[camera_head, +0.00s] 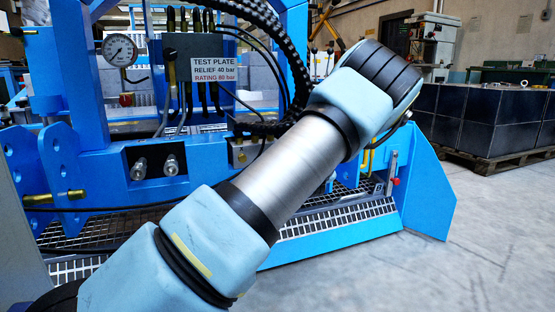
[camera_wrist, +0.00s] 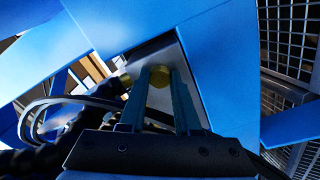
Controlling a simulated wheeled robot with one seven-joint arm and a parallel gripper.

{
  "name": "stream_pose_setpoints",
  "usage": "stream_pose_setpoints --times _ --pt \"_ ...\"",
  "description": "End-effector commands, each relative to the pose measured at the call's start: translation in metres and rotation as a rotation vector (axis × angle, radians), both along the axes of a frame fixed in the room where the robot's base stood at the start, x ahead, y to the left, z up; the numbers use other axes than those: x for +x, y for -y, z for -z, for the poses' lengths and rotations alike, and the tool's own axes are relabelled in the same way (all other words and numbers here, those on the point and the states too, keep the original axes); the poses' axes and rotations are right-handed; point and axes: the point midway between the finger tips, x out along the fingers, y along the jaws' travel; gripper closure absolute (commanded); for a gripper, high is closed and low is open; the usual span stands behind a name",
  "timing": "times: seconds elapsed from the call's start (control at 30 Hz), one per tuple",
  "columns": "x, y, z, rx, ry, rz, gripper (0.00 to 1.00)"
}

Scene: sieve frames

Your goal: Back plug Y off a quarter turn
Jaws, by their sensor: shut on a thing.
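In the wrist view, my gripper (camera_wrist: 160,84) has its two fingers on either side of a round brass plug (camera_wrist: 159,74). The fingers are shut on it. The plug sits at a grey metal block (camera_wrist: 150,52) set in an opening of the blue frame. No letter Y is readable on the plug, so I cannot confirm its label. In the head view, my arm crosses the middle of the picture and hides the gripper. A block with a brass fitting (camera_head: 240,156) shows just left of my arm; I cannot tell whether it is the same block.
A pressure gauge (camera_head: 119,50) and a "TEST PLATE, RELIEF 40 bar, RATING 80 bar" sign (camera_head: 213,70) are on the blue rig (camera_head: 90,150). Black hoses (camera_wrist: 50,118) run close left of the gripper. Grating (camera_head: 110,236) lies low in front.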

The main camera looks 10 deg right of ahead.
Motion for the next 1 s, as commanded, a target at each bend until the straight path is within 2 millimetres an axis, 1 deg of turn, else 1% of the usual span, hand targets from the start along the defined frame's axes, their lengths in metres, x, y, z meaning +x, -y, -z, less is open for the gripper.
stream_pose_setpoints --times 0.37,0.4,0.63,0.67,0.9,1.0 --pt "0.0001 0.0010 -0.0001 -0.004 0.000 0.002 1.00" --pt "0.0001 0.0010 -0.0001 -0.004 0.000 0.002 0.68" --pt "0.0001 0.0006 -0.0001 -0.004 0.000 0.001 0.42" --pt "0.0001 0.0006 0.0000 -0.004 0.000 0.001 0.39" --pt "-0.0005 0.0004 -0.0002 -0.004 0.000 0.001 0.39" --pt "-0.0058 0.0013 -0.0012 -0.004 0.000 0.002 0.39"
